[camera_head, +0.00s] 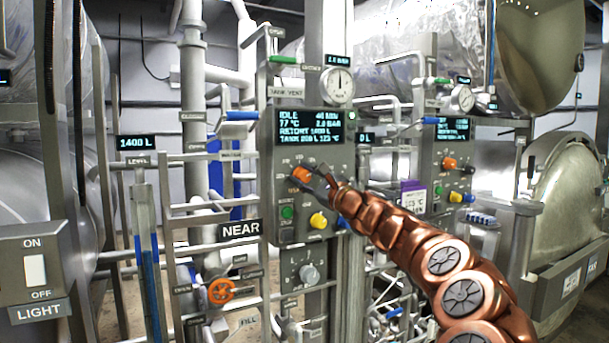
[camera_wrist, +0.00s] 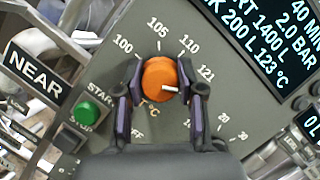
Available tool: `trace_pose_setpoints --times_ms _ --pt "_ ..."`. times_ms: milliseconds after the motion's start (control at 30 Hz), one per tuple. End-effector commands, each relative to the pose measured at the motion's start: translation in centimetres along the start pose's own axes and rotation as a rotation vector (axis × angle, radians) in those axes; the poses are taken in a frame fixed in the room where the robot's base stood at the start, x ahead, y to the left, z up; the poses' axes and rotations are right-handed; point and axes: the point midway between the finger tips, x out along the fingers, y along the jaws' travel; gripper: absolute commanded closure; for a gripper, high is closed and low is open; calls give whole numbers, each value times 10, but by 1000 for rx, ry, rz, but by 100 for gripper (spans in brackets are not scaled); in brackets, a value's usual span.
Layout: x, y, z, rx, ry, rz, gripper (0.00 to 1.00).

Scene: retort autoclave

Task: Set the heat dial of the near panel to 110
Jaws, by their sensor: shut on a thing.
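The near panel (camera_head: 262,190) is a grey box beside the NEAR sign (camera_head: 240,229). Its heat dial is an orange round knob (camera_head: 301,174), which also shows in the wrist view (camera_wrist: 158,78). Labels 100, 105, 110 and 121 run around its top from left to right. My gripper (camera_wrist: 161,90) is shut on the orange dial, one finger on each side. The fingers hide parts of the panel beside the dial.
A green start button (camera_wrist: 92,108) and a yellow knob (camera_head: 318,220) sit below the dial. The panel display (camera_head: 310,127) reads IDLE and 77 °C. A grey knob (camera_head: 309,273) is lower. A similar panel (camera_head: 452,165) stands to the right.

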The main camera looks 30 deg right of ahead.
Motion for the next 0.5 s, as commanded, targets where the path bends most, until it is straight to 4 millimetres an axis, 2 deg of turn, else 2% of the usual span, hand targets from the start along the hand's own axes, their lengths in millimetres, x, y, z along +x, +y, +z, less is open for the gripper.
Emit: trace_pose_setpoints --times_ms 500 --pt "0 0 -2 -457 4 185 97"
